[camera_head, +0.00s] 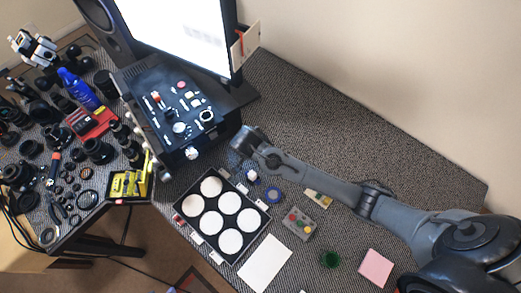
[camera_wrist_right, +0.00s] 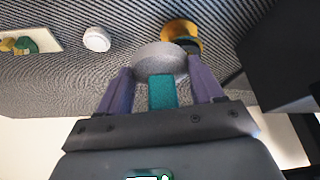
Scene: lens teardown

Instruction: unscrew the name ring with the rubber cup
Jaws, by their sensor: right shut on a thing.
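My right gripper (camera_head: 238,158) is at the front right of the black box in the head view. In the right wrist view its two fingers (camera_wrist_right: 160,88) are closed around a teal block, with a wide grey round piece (camera_wrist_right: 158,60) at its far end; this looks like the rubber cup. A gold-yellow round part (camera_wrist_right: 183,30) with a dark piece is just beyond the cup; I cannot tell whether they touch. I cannot make out the name ring for sure. My left gripper is not in view.
A black tray (camera_head: 263,207) with white round pads stands in front of the gripper. The black box (camera_head: 205,142) and monitor stand behind. The right back of the table is clear.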

